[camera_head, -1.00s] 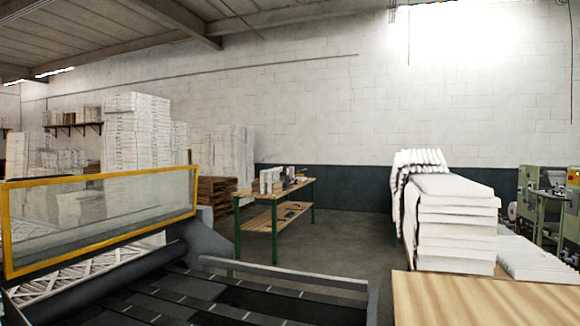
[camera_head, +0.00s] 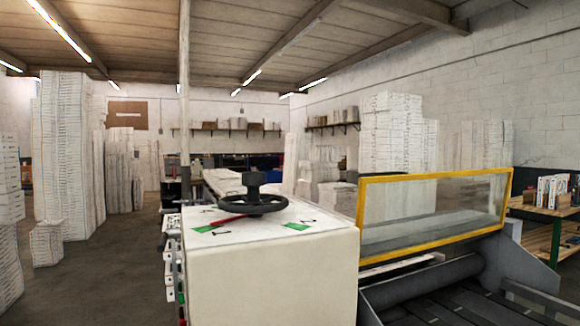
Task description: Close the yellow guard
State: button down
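The yellow guard (camera_head: 433,176) is a clear panel in a yellow frame, on the machine at the right in the head view. It stands raised and slightly tilted above a dark roller (camera_head: 425,283) and the dark bed (camera_head: 470,305). A gap shows under its lower edge, where white parts are visible. My gripper is not in view, and nothing is seen touching the guard.
A white machine cabinet (camera_head: 270,262) with a black handwheel (camera_head: 254,196) stands in the middle, left of the guard. Tall white stacks (camera_head: 65,155) stand at the left, with open floor (camera_head: 110,280) between. A green-legged table (camera_head: 545,212) is at the right.

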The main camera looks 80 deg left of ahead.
aim_at(375, 178)
jog(key=u, duration=1.95)
